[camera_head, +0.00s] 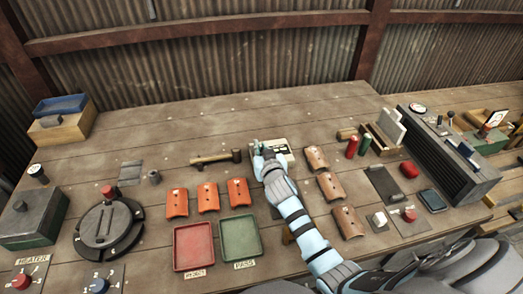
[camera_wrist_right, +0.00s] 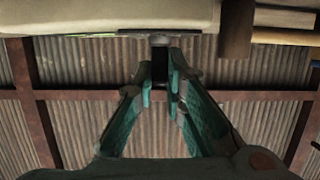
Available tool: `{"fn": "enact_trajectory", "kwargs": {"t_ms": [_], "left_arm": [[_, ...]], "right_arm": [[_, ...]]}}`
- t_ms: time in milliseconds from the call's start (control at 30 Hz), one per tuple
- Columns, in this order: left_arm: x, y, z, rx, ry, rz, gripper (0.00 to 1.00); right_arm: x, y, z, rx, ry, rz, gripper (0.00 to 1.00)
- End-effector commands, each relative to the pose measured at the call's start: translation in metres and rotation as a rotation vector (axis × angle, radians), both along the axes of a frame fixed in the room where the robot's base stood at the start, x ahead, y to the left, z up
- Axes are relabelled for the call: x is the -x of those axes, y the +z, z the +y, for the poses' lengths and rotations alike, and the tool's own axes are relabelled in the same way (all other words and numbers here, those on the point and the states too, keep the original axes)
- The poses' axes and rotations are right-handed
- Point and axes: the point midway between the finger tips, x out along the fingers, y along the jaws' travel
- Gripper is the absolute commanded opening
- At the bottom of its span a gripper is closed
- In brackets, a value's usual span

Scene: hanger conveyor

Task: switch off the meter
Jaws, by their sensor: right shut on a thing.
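The meter (camera_head: 284,147) is a small cream box with a dark display, near the middle of the wooden bench. My right gripper (camera_head: 263,151) is at its near left side and hides part of it. In the right wrist view, a cream body that looks like the meter (camera_wrist_right: 110,17) fills the upper left. A short dark cylindrical piece (camera_wrist_right: 160,41) sticks out at its edge. The fingers of my right gripper (camera_wrist_right: 160,83) are close together around this piece. Whether the piece is the meter's switch or knob, and its setting, I cannot tell. My left gripper is out of view.
A wooden-handled hammer-like tool (camera_head: 215,158) lies left of the meter. Orange curved tiles (camera_head: 208,197) and red and green trays (camera_head: 193,247) lie nearer. Brown curved tiles (camera_head: 330,185) and red and green cylinders (camera_head: 352,146) are right. The bench behind is clear.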

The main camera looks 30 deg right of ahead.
Motion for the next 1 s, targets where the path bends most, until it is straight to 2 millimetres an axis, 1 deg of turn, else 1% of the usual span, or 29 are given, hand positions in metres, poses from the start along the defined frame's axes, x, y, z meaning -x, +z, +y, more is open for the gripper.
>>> {"fn": "enact_trajectory", "kwargs": {"t_ms": [33,200,233,333,367,667,767,867,1000], "left_arm": [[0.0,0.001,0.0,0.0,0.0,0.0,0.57],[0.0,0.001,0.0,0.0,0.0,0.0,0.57],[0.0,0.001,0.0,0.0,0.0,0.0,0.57],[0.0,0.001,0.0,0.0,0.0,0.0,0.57],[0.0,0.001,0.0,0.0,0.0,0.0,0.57],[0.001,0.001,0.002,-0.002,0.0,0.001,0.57],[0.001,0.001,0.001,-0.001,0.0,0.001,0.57],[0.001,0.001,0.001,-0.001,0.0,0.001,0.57],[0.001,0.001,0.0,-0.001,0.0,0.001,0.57]], "right_arm": [[-0.001,0.003,0.0,0.003,0.002,-0.006,0.0],[-0.001,0.003,0.0,0.002,0.001,-0.006,0.0],[-0.001,0.003,0.0,0.002,0.001,-0.006,0.14],[-0.001,0.003,0.0,0.002,0.001,-0.005,0.3],[-0.001,0.003,0.0,0.002,0.0,-0.004,0.32],[0.001,0.002,0.0,0.0,0.001,-0.001,0.32],[0.012,0.004,0.003,0.0,0.001,0.0,0.32],[0.034,0.011,0.009,-0.001,0.001,-0.001,0.32],[0.071,0.022,0.019,-0.003,0.001,-0.001,0.32]]}}
